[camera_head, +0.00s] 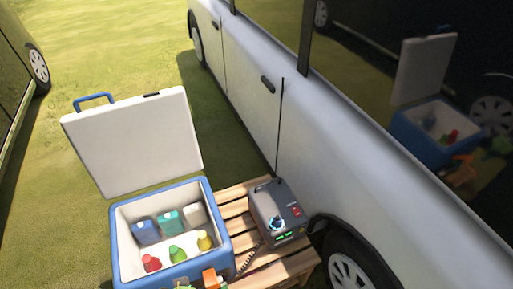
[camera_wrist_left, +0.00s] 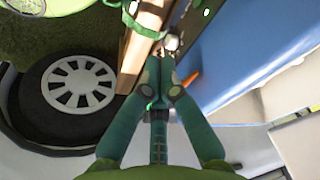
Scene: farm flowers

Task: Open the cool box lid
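The cool box (camera_head: 219,225) is blue with a white inside and stands at the lower centre of the head view. Its white lid (camera_head: 135,140) is raised and leans back on the far side, with a blue handle (camera_head: 93,99) at its top edge. Several coloured bottles and cartons show in the open box. In the left wrist view my left gripper (camera_wrist_left: 163,72) has its green fingers together, beside a blue surface that looks like the cool box (camera_wrist_left: 235,60). I see nothing clearly held. My right gripper is not identifiable in either view.
A grey device (camera_head: 277,207) with an antenna sits on a wooden pallet (camera_head: 234,205) right of the box. A white vehicle (camera_head: 245,110) stands close on the right and reflects the box. Green and orange parts show at the head view's bottom edge. Grass (camera_head: 120,45) is open behind.

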